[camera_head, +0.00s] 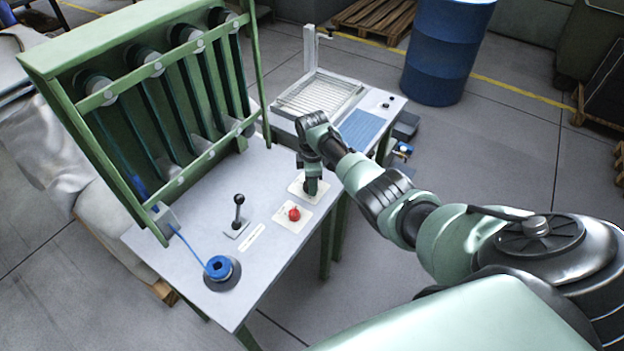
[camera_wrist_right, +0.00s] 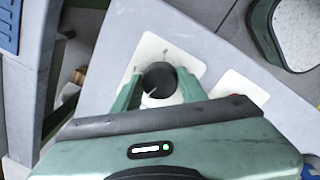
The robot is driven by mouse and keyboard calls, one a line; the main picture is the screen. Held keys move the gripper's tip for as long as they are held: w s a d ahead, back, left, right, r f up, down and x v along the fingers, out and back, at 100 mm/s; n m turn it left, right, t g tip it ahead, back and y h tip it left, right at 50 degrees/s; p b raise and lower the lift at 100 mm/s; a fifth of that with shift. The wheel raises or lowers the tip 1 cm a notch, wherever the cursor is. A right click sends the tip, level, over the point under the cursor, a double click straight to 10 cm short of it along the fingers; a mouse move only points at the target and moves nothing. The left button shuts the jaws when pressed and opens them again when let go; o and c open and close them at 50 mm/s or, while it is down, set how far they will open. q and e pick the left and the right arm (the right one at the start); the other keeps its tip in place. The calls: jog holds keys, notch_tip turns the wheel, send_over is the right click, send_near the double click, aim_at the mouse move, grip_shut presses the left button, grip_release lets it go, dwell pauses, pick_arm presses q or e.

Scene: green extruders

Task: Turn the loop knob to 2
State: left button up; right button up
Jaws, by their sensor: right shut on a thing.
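The loop knob, a dark round knob (camera_wrist_right: 160,80) on a pale square plate (camera_wrist_right: 202,66), shows between my fingers in the right wrist view. In the head view my gripper hides most of it, and the plate (camera_head: 297,189) shows around the fingers. My right gripper (camera_head: 311,186) points down and is shut on the knob. It also shows in the right wrist view (camera_wrist_right: 158,88). Small marks stand on the plate beside the knob, too small to read. A red knob (camera_head: 294,214) sits on a second plate next to it. My left gripper is not in view.
A black lever (camera_head: 238,212) and a blue spool (camera_head: 219,267) stand on the grey table (camera_head: 262,185). The green extruder frame (camera_head: 150,95) rises behind. A machine with a tray (camera_head: 318,94) and a blue barrel (camera_head: 443,50) stand beyond the table.

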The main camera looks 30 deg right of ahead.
jog(key=m, duration=0.3)
jog(key=shift+a+p, duration=0.1)
jog(key=shift+p, duration=0.25)
jog(key=m, duration=0.3)
jog(key=shift+m, duration=0.3)
jog(key=m, duration=0.3)
jog(key=shift+a+m, duration=0.1)
jog(key=shift+m, duration=0.2)
jog(key=m, duration=0.2)
jog(key=shift+m+g, duration=0.3)
jog(key=m, duration=0.3)
jog(key=shift+a+m, duration=0.1)
jog(key=shift+m, duration=0.3)
jog(key=m+b, duration=0.1)
jog(key=m, duration=0.3)
jog(key=shift+w+g, duration=0.15)
jog(key=shift+g, duration=0.15)
jog(key=m+b, duration=0.1)
jog(key=m, duration=0.3)
jog(key=shift+w, duration=0.1)
jog(key=shift+m+b, duration=0.35)
jog(key=shift+m, duration=1.45)
